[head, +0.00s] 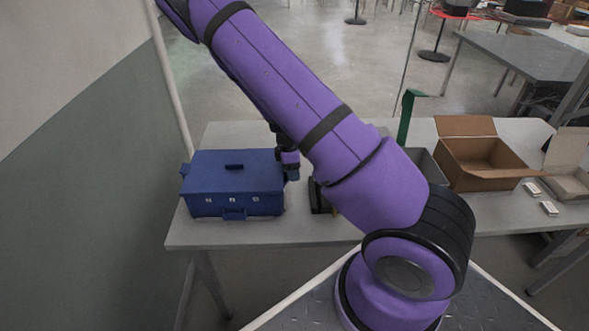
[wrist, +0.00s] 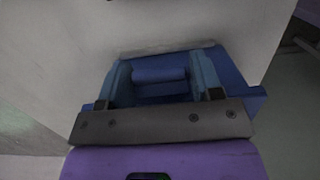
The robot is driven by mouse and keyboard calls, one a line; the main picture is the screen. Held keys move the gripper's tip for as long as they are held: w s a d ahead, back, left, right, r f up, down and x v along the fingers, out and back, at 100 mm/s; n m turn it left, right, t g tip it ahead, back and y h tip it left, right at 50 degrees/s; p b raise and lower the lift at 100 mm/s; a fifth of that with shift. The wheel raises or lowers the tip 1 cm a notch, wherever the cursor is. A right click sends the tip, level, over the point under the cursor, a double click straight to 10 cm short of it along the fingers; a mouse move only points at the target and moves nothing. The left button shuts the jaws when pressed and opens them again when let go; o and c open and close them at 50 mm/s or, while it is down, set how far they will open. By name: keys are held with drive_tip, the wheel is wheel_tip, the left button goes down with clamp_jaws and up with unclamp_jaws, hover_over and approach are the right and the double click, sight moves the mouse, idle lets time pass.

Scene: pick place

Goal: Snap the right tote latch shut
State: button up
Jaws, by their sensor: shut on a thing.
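The blue tote (head: 225,175) stands on the grey table with its lid down. My gripper (head: 291,168) is at the tote's right side, partly hidden behind my purple arm. In the wrist view, the two fingers of my gripper (wrist: 160,66) stand on either side of the blue right latch (wrist: 160,88) and are shut on it. Part of the tote (wrist: 232,80) shows behind the fingers. Whether the latch lies flush against the tote cannot be told.
The table (head: 300,233) has a dark object (head: 319,198) just right of the tote. A grey bin (head: 427,165), a green upright piece (head: 406,115), an open cardboard box (head: 480,178) and small white items (head: 549,208) lie farther right. The table front near the tote is clear.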

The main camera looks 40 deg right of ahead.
drive_tip(key=shift+w+a+r+g+h, duration=0.15)
drive_tip(key=shift+a+g+h, duration=0.25)
drive_tip(key=shift+h, duration=0.1)
drive_tip(key=shift+d, duration=0.1)
drive_tip(key=o, duration=0.8)
drive_tip(key=shift+r, duration=0.1)
drive_tip(key=v, duration=1)
drive_tip(key=shift+r, duration=0.35)
drive_tip(key=shift+w, duration=0.15)
